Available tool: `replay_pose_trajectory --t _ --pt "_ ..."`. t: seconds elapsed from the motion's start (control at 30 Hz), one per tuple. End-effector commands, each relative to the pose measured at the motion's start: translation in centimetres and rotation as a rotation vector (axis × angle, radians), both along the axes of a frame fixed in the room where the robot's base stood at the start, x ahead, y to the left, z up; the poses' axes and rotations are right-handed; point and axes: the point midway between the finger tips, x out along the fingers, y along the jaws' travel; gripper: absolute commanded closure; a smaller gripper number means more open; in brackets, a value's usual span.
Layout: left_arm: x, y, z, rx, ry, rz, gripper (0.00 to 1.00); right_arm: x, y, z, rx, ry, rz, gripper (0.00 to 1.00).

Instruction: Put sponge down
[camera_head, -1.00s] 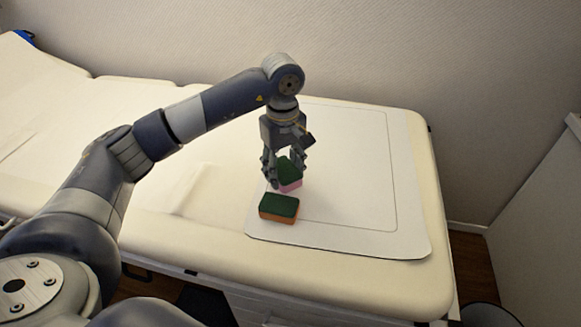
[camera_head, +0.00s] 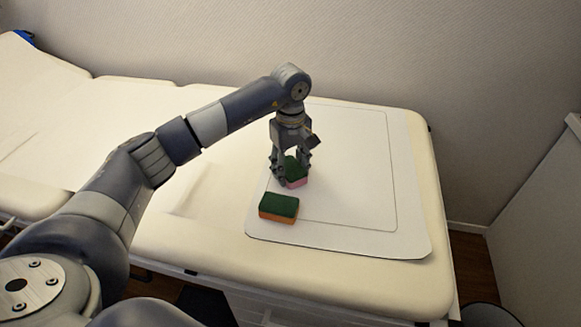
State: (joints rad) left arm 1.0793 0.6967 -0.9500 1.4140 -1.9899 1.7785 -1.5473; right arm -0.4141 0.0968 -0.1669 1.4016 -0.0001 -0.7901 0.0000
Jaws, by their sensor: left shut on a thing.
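A sponge with a green top and pink lower layer (camera_head: 296,181) is between the fingers of my left gripper (camera_head: 291,174). The gripper points down and is shut on this sponge, low over the white mat (camera_head: 350,170); I cannot tell whether the sponge touches the mat. The fingers hide part of it. A second sponge, green on top and orange below (camera_head: 278,208), lies flat just in front of it, near the mat's left front part. My right gripper is not in view.
The mat lies on a cream padded table (camera_head: 180,215) that runs to the back left. The mat is clear to the right of the sponges. A wall stands behind the table, and a grey cabinet (camera_head: 540,220) stands at the right.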

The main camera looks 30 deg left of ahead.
Motion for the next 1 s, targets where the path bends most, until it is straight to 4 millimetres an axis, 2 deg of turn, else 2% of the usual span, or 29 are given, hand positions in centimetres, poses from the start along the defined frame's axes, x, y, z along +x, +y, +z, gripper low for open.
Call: replay_pose_trajectory --t 0.13,0.17,0.23,0.27,0.73,1.0 --pt "0.0 0.0 -0.3 0.001 0.001 0.000 0.74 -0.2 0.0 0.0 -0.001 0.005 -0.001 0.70" --pt "0.0 0.0 -0.3 0.001 0.001 0.000 0.52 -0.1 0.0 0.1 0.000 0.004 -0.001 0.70" --pt "0.0 0.0 -0.3 0.001 0.001 0.000 0.36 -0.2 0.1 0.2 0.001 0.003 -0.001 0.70" --pt "0.0 0.0 -0.2 0.000 0.000 0.000 0.35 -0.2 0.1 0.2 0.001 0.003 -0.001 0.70" --pt "0.0 0.0 0.3 -0.001 -0.001 0.000 0.35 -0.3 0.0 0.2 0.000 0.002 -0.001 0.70" --pt "0.1 0.0 6.1 0.001 -0.005 0.000 0.35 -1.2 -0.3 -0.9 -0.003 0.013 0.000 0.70"
